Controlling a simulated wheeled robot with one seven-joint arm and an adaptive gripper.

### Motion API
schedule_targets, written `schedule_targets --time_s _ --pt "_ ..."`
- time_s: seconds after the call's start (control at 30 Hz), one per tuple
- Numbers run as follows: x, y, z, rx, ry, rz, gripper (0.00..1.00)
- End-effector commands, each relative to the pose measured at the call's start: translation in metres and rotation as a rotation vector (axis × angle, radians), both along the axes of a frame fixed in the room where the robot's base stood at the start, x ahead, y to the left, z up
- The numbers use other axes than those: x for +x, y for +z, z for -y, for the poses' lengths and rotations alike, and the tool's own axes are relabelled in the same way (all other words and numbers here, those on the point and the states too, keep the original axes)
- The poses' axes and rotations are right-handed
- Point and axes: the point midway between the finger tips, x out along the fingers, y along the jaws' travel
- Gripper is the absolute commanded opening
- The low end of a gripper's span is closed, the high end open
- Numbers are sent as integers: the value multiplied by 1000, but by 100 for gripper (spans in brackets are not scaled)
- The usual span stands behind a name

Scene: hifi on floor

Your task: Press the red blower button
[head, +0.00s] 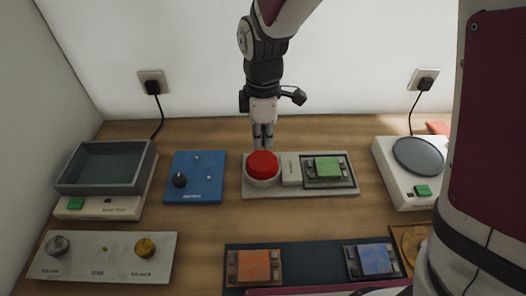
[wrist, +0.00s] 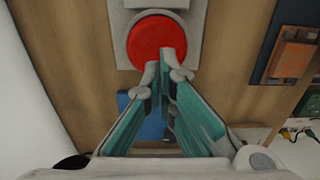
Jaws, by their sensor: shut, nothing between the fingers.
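The red blower button (head: 262,164) is a round red dome on a light grey panel (head: 231,188) at the middle of the wooden surface. In the wrist view the red button (wrist: 150,38) fills the upper middle, within its pale round collar. My gripper (head: 263,143) hangs upright just behind the button in the head view, with its fingers together and empty. In the wrist view the tips of my gripper (wrist: 160,62) overlap the lower edge of the red dome. I cannot tell whether they touch it.
A green block (head: 328,167) sits on the same panel, right of the button. A blue panel (head: 196,178) with a black knob stands to the left, and a grey tray (head: 105,167) beyond it. A white device with a round plate (head: 420,155) stands right.

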Motion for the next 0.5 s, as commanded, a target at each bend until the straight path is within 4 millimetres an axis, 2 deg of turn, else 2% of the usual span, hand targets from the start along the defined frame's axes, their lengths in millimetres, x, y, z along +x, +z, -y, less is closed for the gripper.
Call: schedule_targets --time_s 0.1,0.2,0.33,0.5 --pt "1 23 0 2 0 4 0" --pt "0 35 0 0 1 2 0" --pt "0 45 0 0 1 1 0" --pt "0 48 0 -1 1 0 0"
